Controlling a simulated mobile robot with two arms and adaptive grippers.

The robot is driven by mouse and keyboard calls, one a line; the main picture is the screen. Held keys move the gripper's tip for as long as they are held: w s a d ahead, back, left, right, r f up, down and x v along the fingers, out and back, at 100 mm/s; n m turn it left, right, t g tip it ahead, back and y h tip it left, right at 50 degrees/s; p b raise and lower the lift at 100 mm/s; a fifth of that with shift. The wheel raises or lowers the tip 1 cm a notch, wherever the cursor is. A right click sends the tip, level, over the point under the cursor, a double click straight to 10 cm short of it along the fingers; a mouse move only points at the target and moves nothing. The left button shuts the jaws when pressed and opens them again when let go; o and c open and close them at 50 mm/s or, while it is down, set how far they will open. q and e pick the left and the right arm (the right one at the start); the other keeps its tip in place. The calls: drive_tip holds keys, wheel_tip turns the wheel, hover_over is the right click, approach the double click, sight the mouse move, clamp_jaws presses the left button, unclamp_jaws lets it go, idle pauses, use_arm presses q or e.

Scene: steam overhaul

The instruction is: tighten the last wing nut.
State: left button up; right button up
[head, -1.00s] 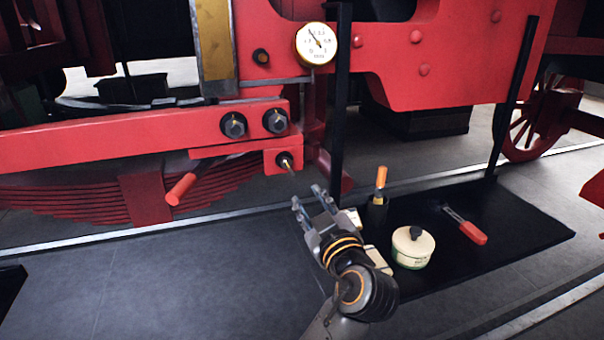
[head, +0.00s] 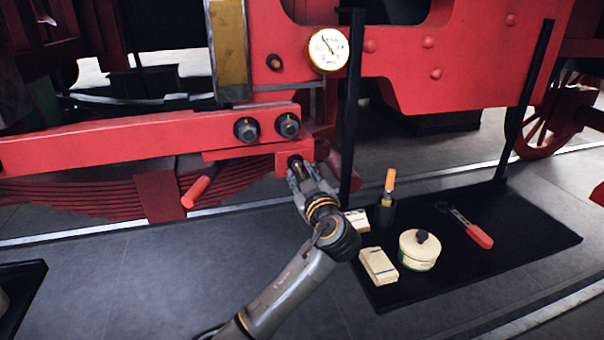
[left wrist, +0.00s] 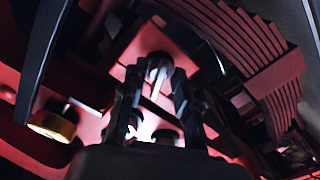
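A small dark fastener with a brass-coloured stud (head: 296,163) sticks out of the low end of a red bracket. I take it for the wing nut; its wings cannot be made out. My left gripper (head: 305,176) is right in front of it, with its fingers reaching up around the stud. In the left wrist view, the two fingers (left wrist: 158,98) stand apart on either side of a greyish rounded stud end (left wrist: 158,68). I see no clear contact. My right gripper is in neither view.
Two dark hex bolts (head: 267,128) sit just above on the red beam. A red rod (head: 201,187) juts out at the left, and a black post (head: 350,110) stands close at the right. A black tray (head: 520,232) holds boxes, a tin, and red- and orange-handled tools.

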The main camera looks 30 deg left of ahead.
use_arm(q)
clamp_jaws()
